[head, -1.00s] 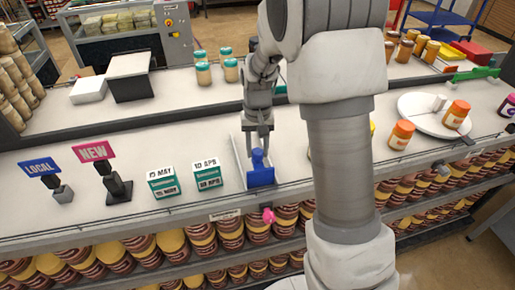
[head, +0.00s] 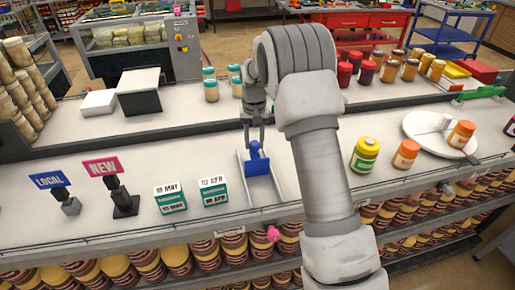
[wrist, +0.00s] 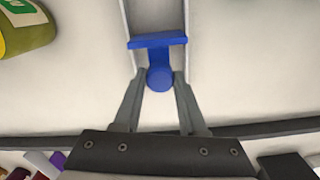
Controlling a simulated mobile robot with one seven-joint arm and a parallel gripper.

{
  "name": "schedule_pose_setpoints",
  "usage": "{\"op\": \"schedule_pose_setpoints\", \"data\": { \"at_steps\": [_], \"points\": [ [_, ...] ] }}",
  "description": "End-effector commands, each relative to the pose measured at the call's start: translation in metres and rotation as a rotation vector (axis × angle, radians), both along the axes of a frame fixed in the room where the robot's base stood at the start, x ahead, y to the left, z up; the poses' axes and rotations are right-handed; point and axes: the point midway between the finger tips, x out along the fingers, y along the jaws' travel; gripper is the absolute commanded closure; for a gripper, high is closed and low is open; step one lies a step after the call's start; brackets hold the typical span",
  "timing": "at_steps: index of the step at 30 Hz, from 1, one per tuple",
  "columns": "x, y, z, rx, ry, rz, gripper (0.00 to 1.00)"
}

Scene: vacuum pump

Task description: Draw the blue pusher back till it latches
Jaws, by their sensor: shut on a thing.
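The blue pusher (head: 257,164) sits in a pale, narrow track (head: 264,190) on the shelf. It has a cross plate and a round knob, both clear in the wrist view (wrist: 158,42). My gripper (head: 256,143) reaches down over the track from behind. Its two fingers (wrist: 159,80) are shut on the pusher's knob, one on each side. The pusher stands partway along the track, with bare track in front of it. Whether any latch is engaged cannot be seen.
Two teal-and-white date blocks (head: 192,196) stand left of the track. A pink knob (head: 273,233) hangs at the shelf's front edge.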

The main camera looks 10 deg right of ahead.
Motion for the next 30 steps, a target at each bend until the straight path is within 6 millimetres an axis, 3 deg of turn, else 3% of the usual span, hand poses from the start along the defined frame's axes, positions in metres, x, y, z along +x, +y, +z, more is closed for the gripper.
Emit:
{"op": "schedule_pose_setpoints", "data": {
  "at_steps": [4,14,15,19,20,30],
  "points": [
    [0.0110,-0.0004,0.0018,0.000,-0.004,-0.001,1.00],
    [0.0130,-0.0002,0.0020,0.000,-0.006,0.000,1.00],
    [0.0130,-0.0002,0.0020,0.000,-0.006,0.000,0.56],
    [0.0124,-0.0002,0.0013,0.000,-0.004,0.000,0.32],
    [0.0123,-0.0002,0.0011,0.000,-0.004,0.000,0.28],
    [0.0118,0.0000,0.0028,0.000,-0.002,0.000,0.28]
  ]
}}
